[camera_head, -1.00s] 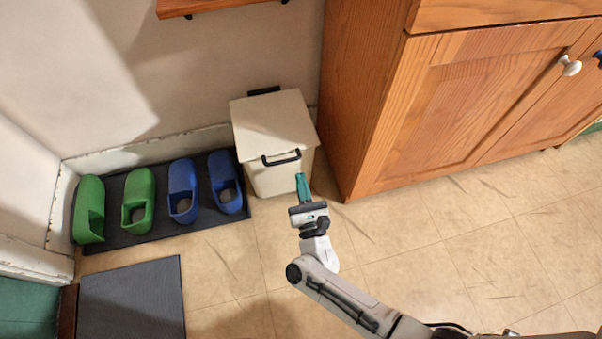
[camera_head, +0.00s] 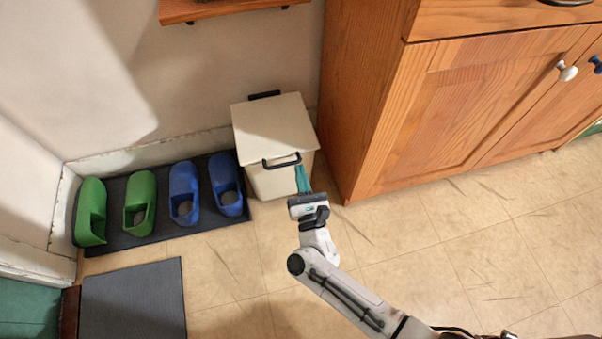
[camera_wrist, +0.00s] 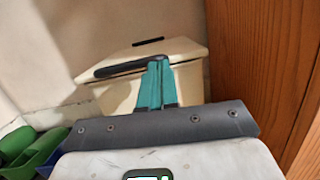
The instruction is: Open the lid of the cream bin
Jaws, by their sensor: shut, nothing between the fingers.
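The cream bin (camera_head: 275,124) stands against the wall, left of the wooden cabinet, with its lid down. A black handle (camera_head: 281,162) is on the lid's front edge, and a black piece shows at the back edge. My gripper (camera_head: 301,172) is shut and empty, its teal fingers at the right end of the handle. In the wrist view the gripper (camera_wrist: 158,68) overlaps the right end of the black handle (camera_wrist: 118,68), with the bin (camera_wrist: 185,62) behind. I cannot tell whether the fingers touch the handle.
The wooden cabinet (camera_head: 460,110) stands close on the bin's right. Green clogs (camera_head: 139,203) and blue clogs (camera_head: 184,194) sit on a dark mat (camera_head: 158,239) to the left. A wooden shelf (camera_head: 225,8) is on the wall above.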

